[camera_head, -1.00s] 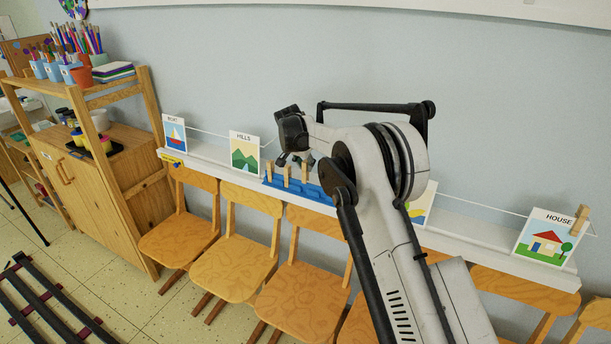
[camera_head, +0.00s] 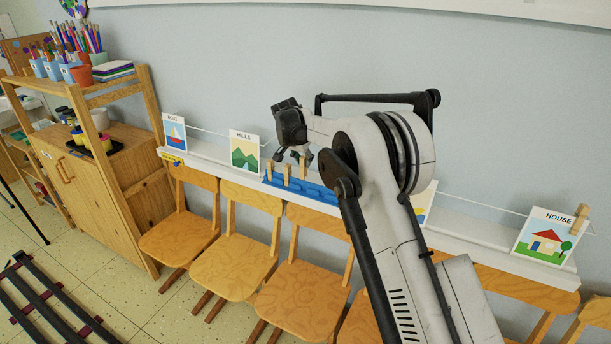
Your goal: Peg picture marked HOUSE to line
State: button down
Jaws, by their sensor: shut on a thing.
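The HOUSE picture (camera_head: 545,238) stands on the white ledge at the far right, with a red-roofed house and a green tree on it. One wooden peg (camera_head: 580,217) sits at its upper right corner; I see no peg at its upper left corner. The line (camera_head: 480,205) runs along the wall behind the pictures. My gripper (camera_head: 300,157) is far to the left, over the blue peg holder (camera_head: 318,193), shut on a wooden peg (camera_head: 304,167). Two other pegs (camera_head: 287,175) stand upright in the holder. The fingertips are small and partly dark.
The HILLS picture (camera_head: 245,153) and the BOAT picture (camera_head: 174,133) stand left of the holder. Another picture (camera_head: 425,203) is mostly hidden behind my arm. Wooden chairs (camera_head: 240,262) line the front of the ledge (camera_head: 465,240). A wooden shelf unit (camera_head: 100,190) stands at left.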

aim_at(302, 172)
jog(key=shift+s+a+r+b, duration=0.15)
jog(key=shift+s+a, duration=0.1)
jog(key=shift+s, duration=0.3)
jog(key=shift+s+a+r+b, duration=0.1)
jog(key=shift+s+a, duration=0.15)
jog(key=shift+s, duration=0.35)
jog(key=shift+s+a+r+b, duration=0.15)
jog(key=shift+s+a, duration=0.1)
jog(key=shift+s, duration=0.3)
dwell(0.4)
